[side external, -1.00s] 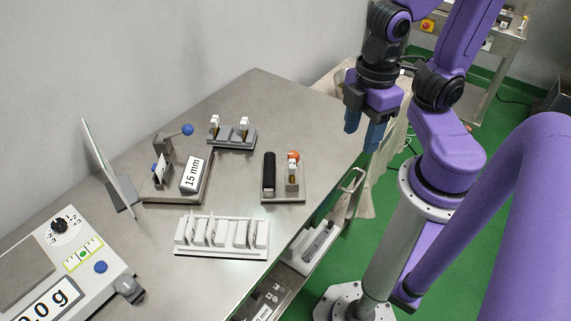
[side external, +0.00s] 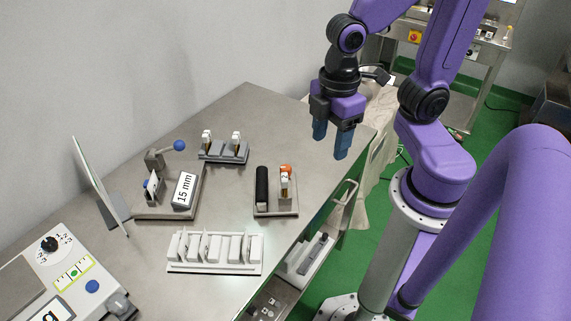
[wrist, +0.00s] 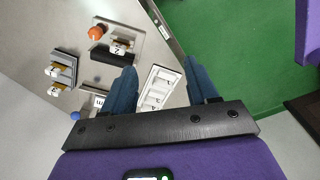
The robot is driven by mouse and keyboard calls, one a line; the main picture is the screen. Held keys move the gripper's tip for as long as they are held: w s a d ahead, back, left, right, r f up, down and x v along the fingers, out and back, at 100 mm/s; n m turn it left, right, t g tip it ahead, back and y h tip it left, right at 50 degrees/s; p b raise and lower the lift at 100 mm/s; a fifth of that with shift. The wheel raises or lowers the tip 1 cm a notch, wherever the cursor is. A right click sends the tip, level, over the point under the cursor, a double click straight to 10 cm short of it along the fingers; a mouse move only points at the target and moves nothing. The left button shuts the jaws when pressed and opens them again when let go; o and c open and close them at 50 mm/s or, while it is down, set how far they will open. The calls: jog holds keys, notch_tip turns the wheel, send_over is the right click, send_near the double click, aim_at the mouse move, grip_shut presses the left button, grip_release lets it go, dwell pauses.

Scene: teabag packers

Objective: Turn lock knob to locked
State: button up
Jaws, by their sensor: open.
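No part is labelled as a lock, so I cannot tell for sure which one is the lock knob. A round orange knob (side external: 285,168) sits on a small grey plate (side external: 290,208) beside a black cylinder (side external: 261,187). The orange knob also shows at the upper left of the wrist view (wrist: 96,32). A black dial (side external: 49,243) with numbers around it sits on the white scale at the left. My gripper (side external: 332,142) is open and empty, in the air near the table's right edge, apart from the orange knob. Its blue fingers (wrist: 161,88) show wide apart in the wrist view.
A white slotted rack (side external: 214,252) stands in front. A grey two-slot holder (side external: 223,152) is behind. A fixture with a blue ball lever (side external: 179,145) and a "15 mm" sign (side external: 185,190) is at the left, near an upright panel (side external: 100,185). The table's back right is clear.

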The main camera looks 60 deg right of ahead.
jog(key=w+d+f+n, duration=0.1)
jog(key=w+d+f, duration=0.1)
jog(key=w, duration=0.7)
jog(key=n, duration=0.2)
send_near(286, 167)
notch_tip(286, 167, down, 9)
jog(key=shift+w+a+r, duration=0.1)
jog(key=shift+a+r, duration=0.05)
dwell(0.4)
jog(key=c, duration=1.1)
